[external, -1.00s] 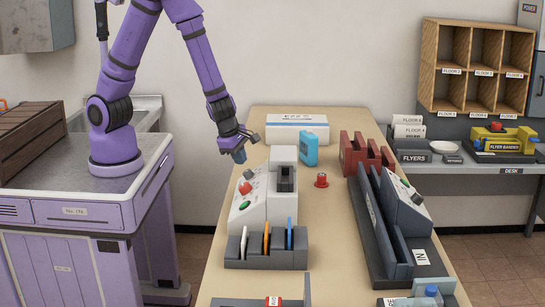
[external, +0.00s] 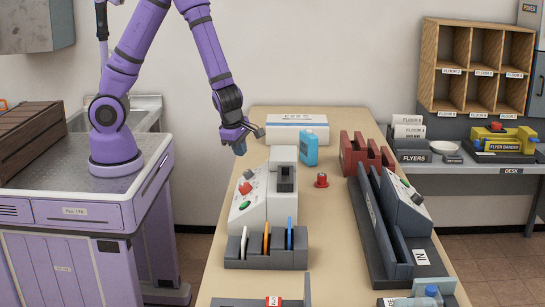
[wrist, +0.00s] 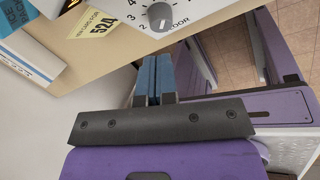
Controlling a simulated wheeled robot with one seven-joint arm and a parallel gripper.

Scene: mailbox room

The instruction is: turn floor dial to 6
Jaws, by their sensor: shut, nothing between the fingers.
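The floor dial (wrist: 160,16) is a grey round knob on a white panel at the top of the wrist view. The numbers 2, 3 and 4 and part of the word FLOOR show around it; the rest of its scale is cut off. I cannot tell which number it points to. In the external view my gripper (external: 239,149) hangs above the table's left edge, behind the console.
A yellow note reading 524 (wrist: 98,23) lies beside the dial's panel. On the table (external: 338,245) are a blue box (external: 309,149), a red button (external: 321,180), a red rack (external: 362,158), and a slotted holder (external: 265,257) with coloured cards. A long grey tray stands at right.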

